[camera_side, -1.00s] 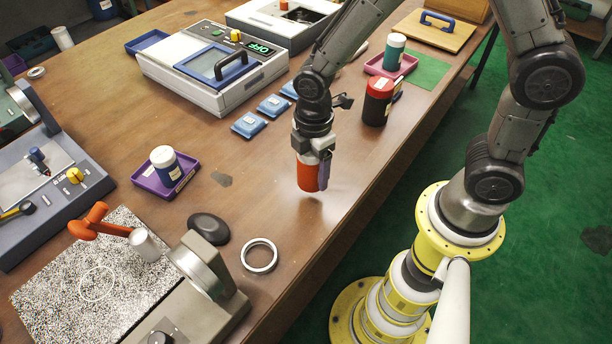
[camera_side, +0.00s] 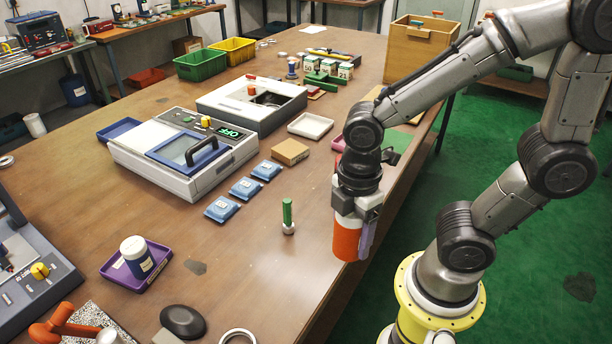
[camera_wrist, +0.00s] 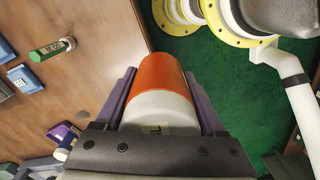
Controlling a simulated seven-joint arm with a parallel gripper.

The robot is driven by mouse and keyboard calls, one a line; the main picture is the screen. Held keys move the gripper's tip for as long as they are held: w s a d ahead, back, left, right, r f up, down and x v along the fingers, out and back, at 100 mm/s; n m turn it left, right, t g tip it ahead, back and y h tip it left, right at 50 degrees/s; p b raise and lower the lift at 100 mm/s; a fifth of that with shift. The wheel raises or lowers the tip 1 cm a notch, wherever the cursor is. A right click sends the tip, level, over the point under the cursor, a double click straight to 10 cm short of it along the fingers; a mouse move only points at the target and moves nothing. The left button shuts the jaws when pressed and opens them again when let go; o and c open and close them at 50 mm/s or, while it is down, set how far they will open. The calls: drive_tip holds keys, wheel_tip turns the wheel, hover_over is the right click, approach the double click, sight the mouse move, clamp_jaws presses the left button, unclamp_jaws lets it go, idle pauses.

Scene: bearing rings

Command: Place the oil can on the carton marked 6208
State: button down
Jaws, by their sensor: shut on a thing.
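My gripper (camera_side: 350,232) is shut on an orange can with a white end (camera_side: 346,240), which I take to be the oil can. It hangs upright by the table's right edge, seemingly above table height. In the wrist view the can (camera_wrist: 160,82) sits between the two purple fingers, with a partly visible label on its white part. A small brown carton (camera_side: 290,152) lies on the table, left of and beyond my gripper; I cannot read a marking on it.
A green-handled tool (camera_side: 288,213) stands upright left of the can. Blue packs (camera_side: 245,188), a white tray (camera_side: 310,125) and a grey device (camera_side: 185,150) lie beyond. A purple tray (camera_side: 137,268) holds a blue-and-white jar (camera_side: 137,257). A wooden crate (camera_side: 420,50) stands at the back.

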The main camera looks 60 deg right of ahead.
drive_tip(key=w+r+m, duration=0.4)
drive_tip(key=w+m, duration=0.1)
drive_tip(key=w, duration=0.3)
drive_tip(key=m, duration=1.1)
hover_over(293, 156)
wheel_tip(293, 156, down, 11)
drive_tip(key=shift+d+f, duration=0.1)
drive_tip(key=shift+f, duration=1.5)
drive_tip(key=shift+f, duration=0.2)
